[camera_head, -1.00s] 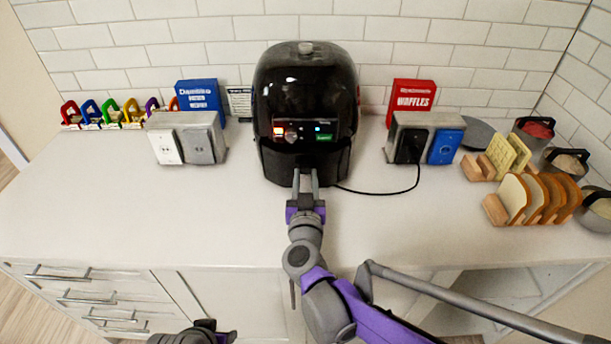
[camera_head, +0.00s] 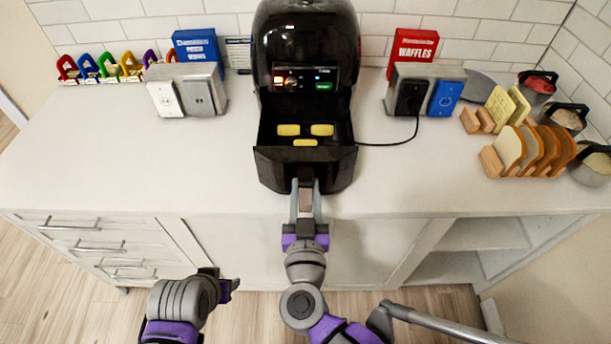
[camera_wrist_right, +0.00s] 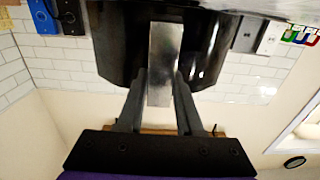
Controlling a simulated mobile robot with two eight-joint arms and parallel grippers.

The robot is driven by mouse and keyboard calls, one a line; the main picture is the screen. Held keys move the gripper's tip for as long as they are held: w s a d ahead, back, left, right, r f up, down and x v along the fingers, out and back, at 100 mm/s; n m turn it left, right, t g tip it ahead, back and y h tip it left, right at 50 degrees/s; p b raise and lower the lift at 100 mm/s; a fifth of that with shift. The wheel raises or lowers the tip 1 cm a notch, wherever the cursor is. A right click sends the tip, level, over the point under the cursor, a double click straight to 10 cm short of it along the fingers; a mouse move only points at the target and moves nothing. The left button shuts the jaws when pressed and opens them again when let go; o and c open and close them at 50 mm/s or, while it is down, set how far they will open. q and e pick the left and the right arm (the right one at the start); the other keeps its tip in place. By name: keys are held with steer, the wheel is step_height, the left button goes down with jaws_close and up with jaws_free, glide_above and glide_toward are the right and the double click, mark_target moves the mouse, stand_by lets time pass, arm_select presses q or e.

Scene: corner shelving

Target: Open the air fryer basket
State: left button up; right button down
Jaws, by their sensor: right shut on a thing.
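The black air fryer (camera_head: 305,45) stands at the middle back of the counter. Its basket (camera_head: 280,160) is pulled out toward me, and several yellow pieces (camera_head: 305,131) show inside. My right gripper (camera_head: 306,186) is shut on the basket's handle (camera_head: 305,201) at the front. In the right wrist view the grey handle (camera_wrist_right: 164,65) runs between the two fingers (camera_wrist_right: 158,100). My left gripper (camera_head: 226,286) is low, in front of the counter and away from the fryer. Its finger opening cannot be made out.
The white counter (camera_head: 130,160) is clear left of the basket. A black cord runs from the fryer to the right outlet box (camera_head: 413,95). Another outlet box (camera_head: 187,92) stands left. Bread slices (camera_head: 540,148) in a rack and pots (camera_head: 592,165) stand at right.

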steer(key=shift+s, duration=0.15)
steer(key=c, duration=0.6)
jaws_free()
steer(key=shift+o, duration=0.2)
steer(key=shift+s, duration=0.1)
steer(key=s, duration=1)
steer(key=shift+s+p, duration=0.3)
steer(key=shift+s, duration=0.05)
